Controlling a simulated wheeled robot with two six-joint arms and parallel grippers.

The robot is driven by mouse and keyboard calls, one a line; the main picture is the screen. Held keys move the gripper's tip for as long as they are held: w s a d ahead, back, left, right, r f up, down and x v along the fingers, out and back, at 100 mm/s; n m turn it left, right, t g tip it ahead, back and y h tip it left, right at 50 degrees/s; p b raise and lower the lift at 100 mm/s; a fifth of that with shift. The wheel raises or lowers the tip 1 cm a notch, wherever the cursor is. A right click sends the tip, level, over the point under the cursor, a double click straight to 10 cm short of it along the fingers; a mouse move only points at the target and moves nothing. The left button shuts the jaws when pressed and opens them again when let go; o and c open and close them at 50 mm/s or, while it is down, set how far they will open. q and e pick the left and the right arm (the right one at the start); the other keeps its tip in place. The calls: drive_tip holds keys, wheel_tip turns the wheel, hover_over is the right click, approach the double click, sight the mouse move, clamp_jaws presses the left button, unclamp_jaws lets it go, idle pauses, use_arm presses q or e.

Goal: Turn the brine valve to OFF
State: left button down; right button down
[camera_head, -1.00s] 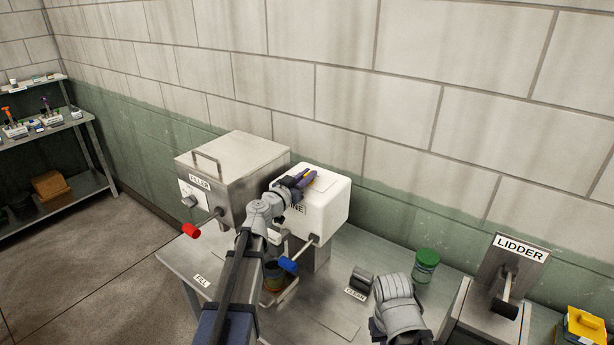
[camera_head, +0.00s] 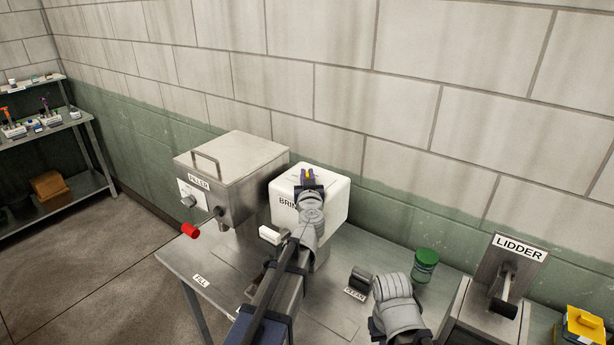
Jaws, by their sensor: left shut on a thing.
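The white brine box (camera_head: 335,205) stands on the steel table, its label partly covered by my left arm. My left gripper (camera_head: 307,176) shows in front of the upper part of the box, pointing away from me. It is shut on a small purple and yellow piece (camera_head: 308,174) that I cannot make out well. The brine valve's lever with its blue grip is hidden behind my left wrist and arm, so its position cannot be told. Of my right arm only a grey rounded part shows at the lower right; its gripper is not in view.
The steel filler (camera_head: 240,165) with a red-gripped lever (camera_head: 190,230) stands left of the brine box. A shelf (camera_head: 60,125) stands at far left.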

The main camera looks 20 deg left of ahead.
use_arm(q)
drive_tip(key=shift+n+y, duration=0.3)
drive_tip(key=shift+y, duration=0.1)
drive_tip(key=c, duration=0.9)
unclamp_jaws()
drive_tip(key=shift+o, duration=0.2)
drive_tip(key=shift+v, duration=3.95)
drive_tip(key=shift+r, duration=0.1)
